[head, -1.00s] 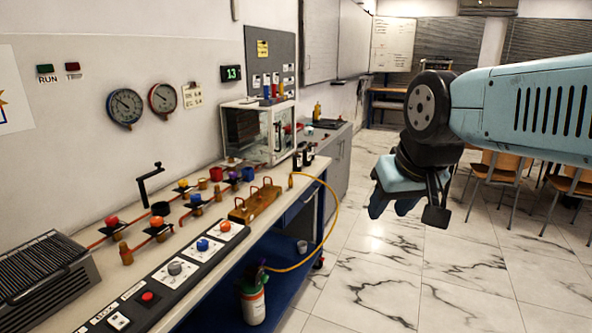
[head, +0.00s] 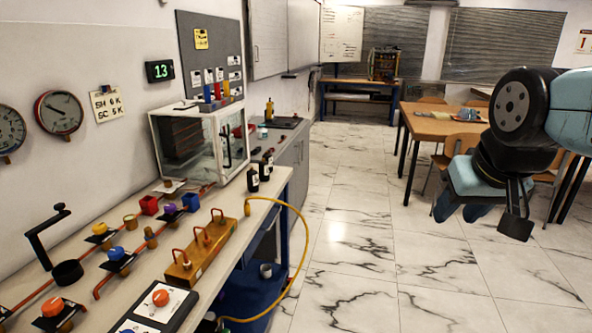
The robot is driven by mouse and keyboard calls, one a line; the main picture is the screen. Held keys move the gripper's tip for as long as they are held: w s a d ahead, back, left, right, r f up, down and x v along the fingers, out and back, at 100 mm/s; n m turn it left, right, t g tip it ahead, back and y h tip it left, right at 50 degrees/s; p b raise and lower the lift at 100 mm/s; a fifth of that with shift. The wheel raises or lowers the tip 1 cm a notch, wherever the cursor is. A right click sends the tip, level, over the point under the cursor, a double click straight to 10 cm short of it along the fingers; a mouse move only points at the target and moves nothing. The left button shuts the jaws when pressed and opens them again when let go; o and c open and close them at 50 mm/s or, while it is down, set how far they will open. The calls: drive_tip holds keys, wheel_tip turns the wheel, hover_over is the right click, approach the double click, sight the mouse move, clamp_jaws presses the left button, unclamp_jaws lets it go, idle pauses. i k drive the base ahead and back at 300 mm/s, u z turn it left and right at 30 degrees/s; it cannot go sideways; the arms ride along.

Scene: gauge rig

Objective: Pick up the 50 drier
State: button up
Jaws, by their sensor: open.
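I cannot make out any thing marked "50" or tell which thing is the drier. Small red, blue and yellow upright pieces (head: 216,93) stand at the top of the glass-fronted cabinet (head: 202,142). Dark bottles (head: 253,178) with pale labels stand at the bench edge beside that cabinet; their labels are too small to read. My gripper (head: 460,211) is open and empty, pointing down over the floor at the right, well away from the bench.
The bench (head: 180,283) runs along the left wall with a crank, valves, pipes and a brass manifold (head: 202,248). A yellow hose (head: 307,238) loops out past its front edge. A wooden table (head: 432,125) stands behind my arm. The marble floor (head: 345,260) between is clear.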

sight(253, 181)
drive_tip(key=z, duration=0.2)
drive_tip(key=i, duration=1.6)
drive_tip(key=u, duration=0.55)
